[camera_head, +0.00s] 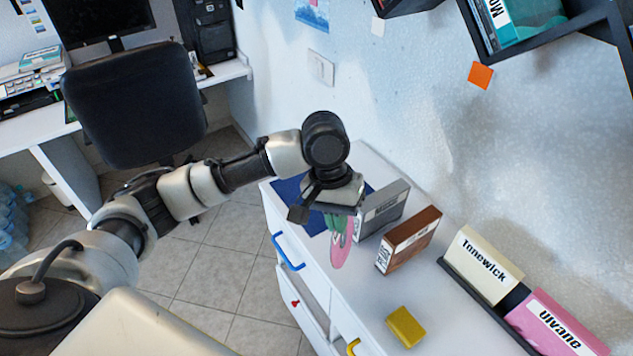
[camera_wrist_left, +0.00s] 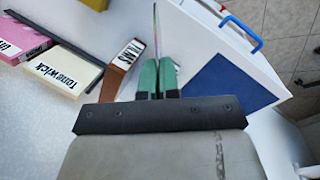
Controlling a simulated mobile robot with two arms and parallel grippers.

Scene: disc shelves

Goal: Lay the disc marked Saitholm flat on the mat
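My left gripper (camera_head: 341,232) has green fingers and is shut on a thin pink disc (camera_head: 342,250). The disc hangs upright above the white cabinet top. In the left wrist view the disc (camera_wrist_left: 156,28) shows edge-on between the closed fingertips (camera_wrist_left: 157,68). No name can be read on the disc, so I cannot tell whether it is Saitholm. The blue mat (camera_head: 290,189) lies at the far left end of the cabinet top, partly hidden by my gripper. It shows more clearly in the left wrist view (camera_wrist_left: 230,84). My right gripper is not in view.
A grey case (camera_head: 388,207) and a brown case (camera_head: 408,241) stand near the gripper. A yellow block (camera_head: 405,327) lies nearer. Cream Tonewick (camera_head: 480,266) and pink Ulvane (camera_head: 550,326) cases sit in a black holder. A blue drawer handle (camera_head: 288,254) juts from the cabinet front.

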